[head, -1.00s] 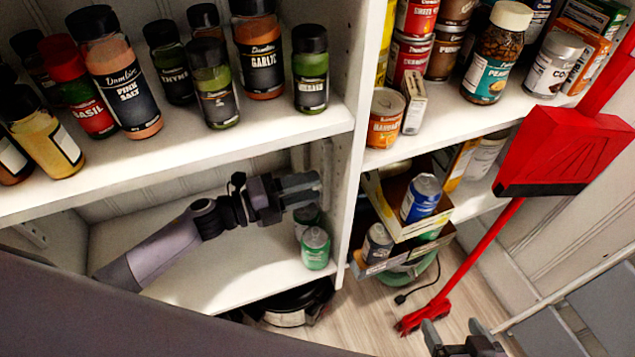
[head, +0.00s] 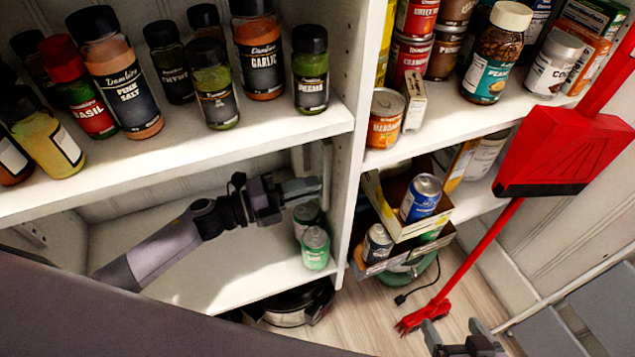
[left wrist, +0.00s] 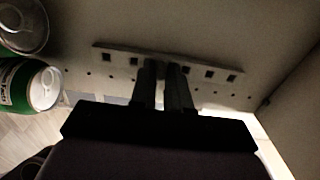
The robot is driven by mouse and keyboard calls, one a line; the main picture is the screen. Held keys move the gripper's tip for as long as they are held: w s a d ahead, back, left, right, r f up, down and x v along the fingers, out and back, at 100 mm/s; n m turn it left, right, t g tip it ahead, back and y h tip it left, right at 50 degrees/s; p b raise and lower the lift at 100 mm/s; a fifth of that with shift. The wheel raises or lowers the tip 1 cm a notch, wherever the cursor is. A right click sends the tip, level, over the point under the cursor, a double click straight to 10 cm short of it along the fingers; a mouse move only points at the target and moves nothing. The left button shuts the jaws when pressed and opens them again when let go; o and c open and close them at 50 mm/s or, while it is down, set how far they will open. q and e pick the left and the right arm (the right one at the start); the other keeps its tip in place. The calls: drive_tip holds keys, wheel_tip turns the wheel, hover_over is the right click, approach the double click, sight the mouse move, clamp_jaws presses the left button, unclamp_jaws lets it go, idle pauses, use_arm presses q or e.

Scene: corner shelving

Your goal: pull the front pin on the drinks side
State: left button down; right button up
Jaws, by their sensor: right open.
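My left gripper (head: 304,188) is inside the lower left compartment, its fingers pointing right, close to the divider wall. Rows of small holes run along the wall beside the strip. I cannot make out a pin; the fingers hide the strip's middle. A green can (head: 316,248) stands below the gripper, and shows in the left wrist view (left wrist: 28,88). My right gripper (head: 463,337) is open and empty low at the right.
A second can (head: 306,218) stands behind the green one. The spice shelf (head: 250,134) lies above my left arm. The divider's front edge (head: 352,170) is right of the gripper. A red dustpan (head: 560,150) and a box of cans (head: 405,228) are further right.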

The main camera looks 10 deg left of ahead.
use_arm(q)
drive_tip(key=shift+a, duration=0.1)
idle(0.4)
drive_tip(key=shift+p+v, duration=0.3)
drive_tip(key=shift+v, duration=2.55)
drive_tip(key=shift+s, duration=0.1)
